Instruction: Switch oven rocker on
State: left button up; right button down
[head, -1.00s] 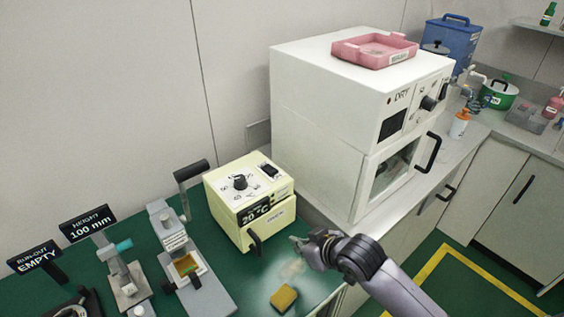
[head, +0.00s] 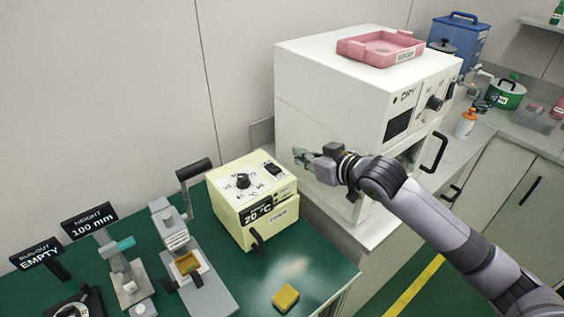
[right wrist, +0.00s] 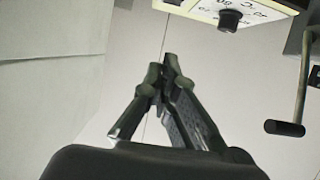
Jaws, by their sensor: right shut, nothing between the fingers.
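A cream box (head: 240,213) with a black dial (head: 243,181), a 20 °C display (head: 257,212) and a front handle stands on the green bench. A dark rocker switch (head: 272,169) sits on its top panel. A large white oven-like cabinet (head: 330,110) marked DRY stands behind it, with a knob and a dark switch (head: 449,88) on its front. My right gripper (head: 300,156) is shut and empty, raised to the right of the cream box and in front of the cabinet's side. The right wrist view shows the shut fingers (right wrist: 169,62) and the box's dial (right wrist: 230,19) at the top. My left gripper is out of view.
A lever press (head: 195,265), a height gauge and a run-out sign stand to the left. A yellow block (head: 285,297) lies on the bench. A pink tray (head: 381,46) sits on the cabinet. The bench front right of the block is clear.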

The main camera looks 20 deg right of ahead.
jog(key=p, duration=0.2)
send_over(283, 176)
jog(key=w, duration=0.1)
jog(key=f, duration=0.3)
jog(key=shift+w+a+f, duration=0.15)
jog(key=shift+a+f, duration=0.1)
jog(key=shift+f, duration=0.1)
jog(key=shift+s+d+f, duration=0.1)
jog(key=shift+s+f, duration=0.05)
jog(key=shift+f, duration=0.5)
jog(key=shift+s+f, duration=0.15)
jog(key=shift+f, duration=0.45)
jog(key=shift+s+f+p, duration=0.1)
jog(key=shift+f+p, duration=0.25)
jog(key=shift+f, duration=0.3)
jog(key=shift+s+d+f, duration=0.1)
jog(key=shift+f, duration=0.15)
jog(key=shift+s+f, duration=0.1)
jog(key=shift+f, duration=0.2)
jog(key=shift+r, duration=0.1)
jog(key=shift+r+p, duration=0.8)
jog(key=shift+p, duration=0.05)
